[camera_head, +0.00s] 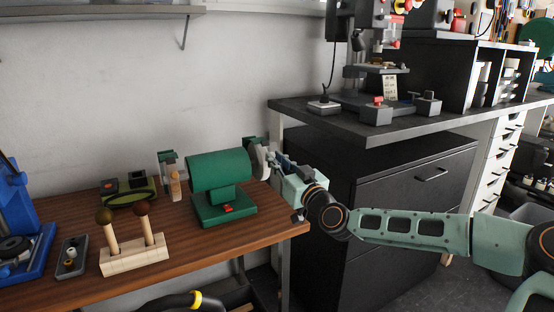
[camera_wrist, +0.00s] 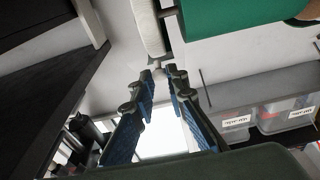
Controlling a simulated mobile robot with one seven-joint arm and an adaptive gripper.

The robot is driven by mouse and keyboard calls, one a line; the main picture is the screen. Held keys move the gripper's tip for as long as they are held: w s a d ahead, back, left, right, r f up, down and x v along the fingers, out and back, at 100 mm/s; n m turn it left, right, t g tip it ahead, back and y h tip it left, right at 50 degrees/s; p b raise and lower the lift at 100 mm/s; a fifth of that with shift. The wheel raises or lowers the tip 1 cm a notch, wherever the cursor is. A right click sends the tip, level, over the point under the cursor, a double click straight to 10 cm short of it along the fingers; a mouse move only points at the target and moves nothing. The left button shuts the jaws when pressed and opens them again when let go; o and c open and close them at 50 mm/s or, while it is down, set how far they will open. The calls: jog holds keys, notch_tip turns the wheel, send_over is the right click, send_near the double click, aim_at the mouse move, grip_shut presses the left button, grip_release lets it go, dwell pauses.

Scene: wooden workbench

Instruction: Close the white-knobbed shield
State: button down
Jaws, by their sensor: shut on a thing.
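The green bench grinder (camera_head: 220,178) stands at the right part of the wooden workbench, with a wheel at each end. A shield (camera_head: 250,146) shows over its right wheel, partly hidden behind my gripper. My gripper (camera_head: 272,160) is at this right end, against the wheel and shield area. In the wrist view, my gripper's blue-padded fingers (camera_wrist: 162,74) close in on a small pale piece (camera_wrist: 160,69), apparently the white knob, just below the pale wheel (camera_wrist: 149,26). The green motor body (camera_wrist: 235,15) is beside them. The shield's exact angle cannot be told.
A second shield (camera_head: 167,158) is at the grinder's left wheel. A pale wooden block (camera_head: 133,259) with two round-topped handles stands in front. A small grey tray (camera_head: 71,257) and a blue machine (camera_head: 25,235) are farther left. A black cabinet (camera_head: 400,185) stands behind my arm.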

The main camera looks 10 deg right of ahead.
dwell(0.4)
jog(key=c, duration=1.9)
grip_release()
jog(key=shift+w, duration=0.1)
jog(key=shift+f, duration=0.1)
jog(key=v, duration=1.2)
jog(key=shift+a, duration=0.1)
